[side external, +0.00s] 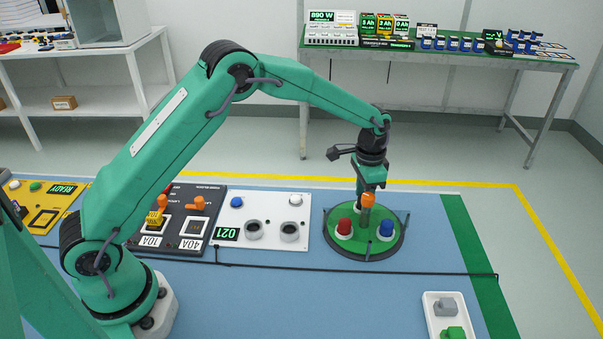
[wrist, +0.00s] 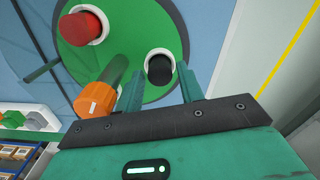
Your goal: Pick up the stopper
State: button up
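The green turntable (side external: 364,253) carries a red knob (side external: 344,226) and a blue knob (side external: 386,229) in white rings, and an orange-capped post (side external: 368,200). In the wrist view, a black stopper-like piece (wrist: 160,68) sits in a white ring, with the red knob (wrist: 84,26) and orange cap (wrist: 95,100) to its left. My gripper (side external: 367,187) points down above the turntable. In the wrist view, its two teal fingers (wrist: 160,84) are apart, with the black piece showing between them. Contact cannot be told. The black piece is hidden in the side view.
A white panel (side external: 270,212) with round sockets stands left of the turntable, beside a dark panel (side external: 205,222) with orange handles. A white tray (side external: 430,310) with grey and green pieces lies front right. A dark cable (side external: 420,272) crosses the blue table.

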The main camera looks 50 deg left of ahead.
jog(key=shift+c, duration=0.5)
jog(key=c, duration=0.7)
jog(key=shift+o, duration=0.2)
jog(key=shift+r, duration=0.15)
notch_tip(320, 180, up, 10)
jog(key=shift+s, duration=0.1)
dwell(0.3)
jog(key=s+a+f, duration=0.1)
jog(key=s+a, duration=0.2)
jog(key=s, duration=0.6)
jog(key=s+a+f, duration=0.1)
jog(key=s+a, duration=0.2)
jog(key=s, duration=0.6)
jog(key=shift+s+f, duration=0.3)
jog(key=shift+s, duration=0.05)
